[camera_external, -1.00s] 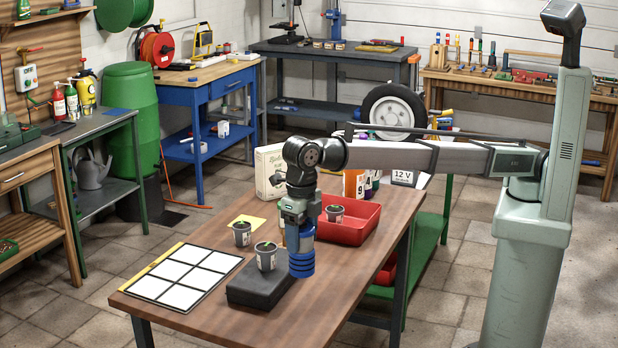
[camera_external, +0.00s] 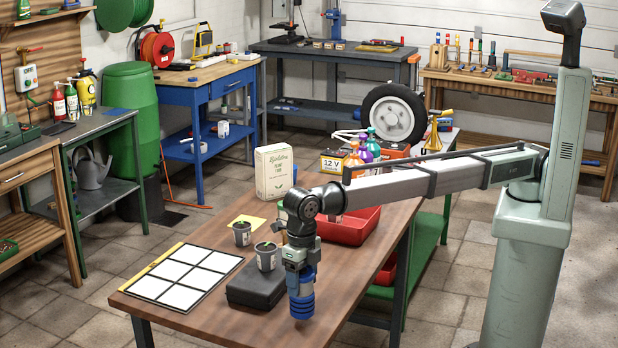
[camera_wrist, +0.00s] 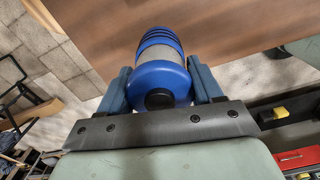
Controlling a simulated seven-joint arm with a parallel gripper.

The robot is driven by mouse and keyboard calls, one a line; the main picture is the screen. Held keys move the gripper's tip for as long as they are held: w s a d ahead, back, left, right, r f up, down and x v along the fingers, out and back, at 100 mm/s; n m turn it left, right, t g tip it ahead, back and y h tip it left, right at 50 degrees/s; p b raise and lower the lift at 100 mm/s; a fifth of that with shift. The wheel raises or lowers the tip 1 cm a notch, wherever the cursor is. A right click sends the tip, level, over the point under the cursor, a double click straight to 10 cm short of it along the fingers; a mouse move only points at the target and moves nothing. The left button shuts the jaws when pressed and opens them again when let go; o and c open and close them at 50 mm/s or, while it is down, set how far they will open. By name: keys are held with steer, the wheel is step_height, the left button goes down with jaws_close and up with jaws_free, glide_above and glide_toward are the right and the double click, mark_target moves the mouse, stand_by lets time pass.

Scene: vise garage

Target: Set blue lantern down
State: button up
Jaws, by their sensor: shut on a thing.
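The blue lantern (camera_external: 301,299) is a ribbed blue cylinder with a grey middle band. My gripper (camera_external: 298,268) is shut on it and points down near the front right edge of the wooden table. In the wrist view the blue lantern (camera_wrist: 160,80) sits between the two blue-grey fingers of my gripper (camera_wrist: 161,88). Whether its lower end touches the tabletop or hangs just above it I cannot tell.
A white-squared board (camera_external: 184,278) lies further left. A red tray (camera_external: 350,228) and a white box (camera_external: 273,172) are behind. The front tabletop is bare.

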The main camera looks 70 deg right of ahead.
steer(key=shift+f, duration=1.1)
steer(key=shift+f, duration=0.15)
steer(key=o, duration=1.7)
steer(key=shift+c, duration=0.2)
step_height(320, 180, up, 12)
steer(key=shift+r, duration=0.15)
